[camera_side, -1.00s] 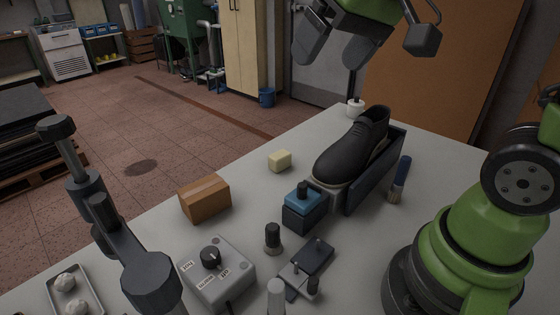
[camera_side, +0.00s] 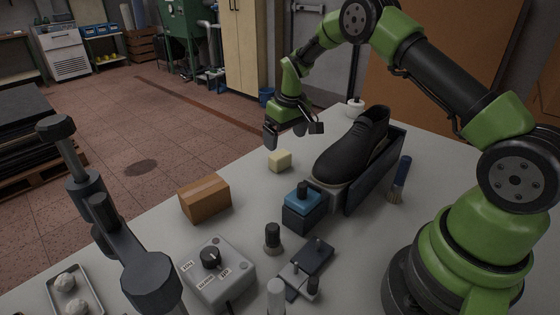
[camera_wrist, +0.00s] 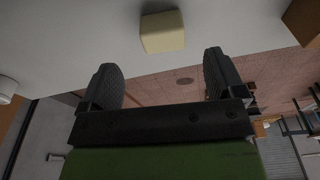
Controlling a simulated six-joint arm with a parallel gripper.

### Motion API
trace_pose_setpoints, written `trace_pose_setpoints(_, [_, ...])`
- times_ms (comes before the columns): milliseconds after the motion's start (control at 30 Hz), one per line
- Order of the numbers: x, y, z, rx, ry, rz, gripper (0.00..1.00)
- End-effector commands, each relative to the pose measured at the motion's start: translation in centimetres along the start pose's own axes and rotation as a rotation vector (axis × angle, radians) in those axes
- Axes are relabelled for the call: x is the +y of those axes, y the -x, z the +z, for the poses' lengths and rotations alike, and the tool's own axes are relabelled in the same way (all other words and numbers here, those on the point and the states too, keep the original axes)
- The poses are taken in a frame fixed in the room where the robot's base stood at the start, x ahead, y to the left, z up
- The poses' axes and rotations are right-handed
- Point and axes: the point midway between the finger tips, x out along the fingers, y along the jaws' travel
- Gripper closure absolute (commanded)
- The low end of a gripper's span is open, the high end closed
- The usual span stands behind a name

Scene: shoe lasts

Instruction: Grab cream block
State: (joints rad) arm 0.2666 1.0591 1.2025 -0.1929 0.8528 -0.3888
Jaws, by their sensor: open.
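The cream block (camera_side: 280,161) is a small pale yellow block lying on the grey table near its far edge, left of the black shoe. In the wrist view the cream block (camera_wrist: 162,32) shows at the top middle, beyond the fingertips and between their lines. My gripper (camera_side: 286,141) hangs just above and behind the block, with its fingers pointing down. It is open and empty. In the wrist view the fingers of my gripper (camera_wrist: 160,75) stand wide apart, and neither touches the block.
The black shoe (camera_side: 349,148) sits in a dark holder to the right. A brown box (camera_side: 205,198) lies left of the block. A blue-topped block (camera_side: 303,207), a grey control box (camera_side: 217,272) and a brush (camera_side: 400,180) are nearer. The table around the cream block is clear.

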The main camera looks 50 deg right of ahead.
Motion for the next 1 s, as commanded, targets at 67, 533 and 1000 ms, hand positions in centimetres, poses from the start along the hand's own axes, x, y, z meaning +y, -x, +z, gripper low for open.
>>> trace_pose_setpoints(67, [0.0,-1.3,0.0,-0.002,0.0,0.0,0.12])
trace_pose_setpoints(533, [-0.3,-6.5,-0.5,-0.001,-0.002,0.0,0.12])
trace_pose_setpoints(1000, [-0.3,-7.7,-0.5,0.001,-0.002,0.001,0.32])
